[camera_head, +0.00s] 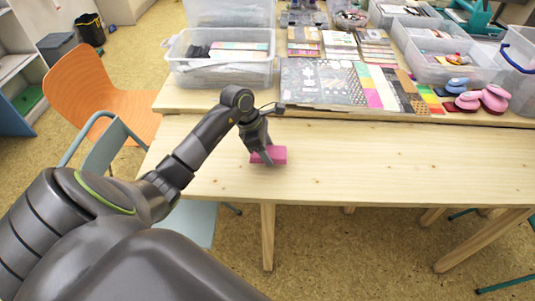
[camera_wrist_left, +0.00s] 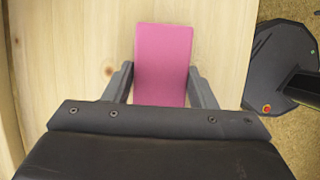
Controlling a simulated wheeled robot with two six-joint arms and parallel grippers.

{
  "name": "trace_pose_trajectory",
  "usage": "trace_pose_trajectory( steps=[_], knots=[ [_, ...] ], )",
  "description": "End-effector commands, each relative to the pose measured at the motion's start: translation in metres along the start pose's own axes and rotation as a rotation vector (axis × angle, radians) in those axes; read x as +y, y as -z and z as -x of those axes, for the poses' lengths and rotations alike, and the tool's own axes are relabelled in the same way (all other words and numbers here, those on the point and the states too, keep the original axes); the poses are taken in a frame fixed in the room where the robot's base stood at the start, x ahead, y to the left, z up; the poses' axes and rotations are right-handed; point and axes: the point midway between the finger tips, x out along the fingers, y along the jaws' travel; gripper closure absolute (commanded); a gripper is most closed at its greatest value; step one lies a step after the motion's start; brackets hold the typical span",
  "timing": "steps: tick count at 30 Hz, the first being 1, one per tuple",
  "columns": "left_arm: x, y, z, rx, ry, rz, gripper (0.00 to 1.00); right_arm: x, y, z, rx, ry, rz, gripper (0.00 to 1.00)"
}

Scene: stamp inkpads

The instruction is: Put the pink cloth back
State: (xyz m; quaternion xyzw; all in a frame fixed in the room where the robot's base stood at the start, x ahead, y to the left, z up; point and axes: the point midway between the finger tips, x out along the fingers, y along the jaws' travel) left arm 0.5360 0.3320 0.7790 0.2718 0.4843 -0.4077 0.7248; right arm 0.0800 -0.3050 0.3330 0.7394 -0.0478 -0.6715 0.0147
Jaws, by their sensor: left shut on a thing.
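The pink cloth (camera_head: 277,154) is a small folded block at the left part of the light wooden table (camera_head: 390,160). My left gripper (camera_head: 263,156) reaches down over it and is shut on it. In the left wrist view the pink cloth (camera_wrist_left: 163,60) lies between the two fingers of the left gripper (camera_wrist_left: 163,85), with a finger against each side. The cloth is on or just above the table top; I cannot tell which. My right gripper is not in view.
Clear plastic bins (camera_head: 222,62) and (camera_head: 440,60) stand at the back of the table. Stamp sheets (camera_head: 322,82) and pink and blue stamps (camera_head: 468,100) lie between and beside them. The front of the table is clear. An orange chair (camera_head: 85,85) stands at the left.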

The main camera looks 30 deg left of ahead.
Motion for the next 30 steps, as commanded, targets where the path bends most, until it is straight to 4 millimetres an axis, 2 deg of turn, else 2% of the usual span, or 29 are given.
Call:
trace_pose_trajectory(
  steps=[4,15,16,21,30],
  knots=[
    [-0.001,0.009,-0.02,0.0,0.003,0.003,0.74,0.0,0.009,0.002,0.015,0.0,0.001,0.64],
    [0.0,0.011,-0.026,0.0,0.0,0.001,0.74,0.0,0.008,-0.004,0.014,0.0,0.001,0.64],
    [0.0,0.011,-0.025,0.0,0.0,0.001,0.48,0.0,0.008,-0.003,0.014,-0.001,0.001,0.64],
    [0.0,0.01,-0.024,0.0,0.0,0.001,0.27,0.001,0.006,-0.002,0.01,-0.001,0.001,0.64],
    [0.0,0.01,-0.023,0.0,0.0,0.001,0.27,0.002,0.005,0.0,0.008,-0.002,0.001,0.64]
  ],
)
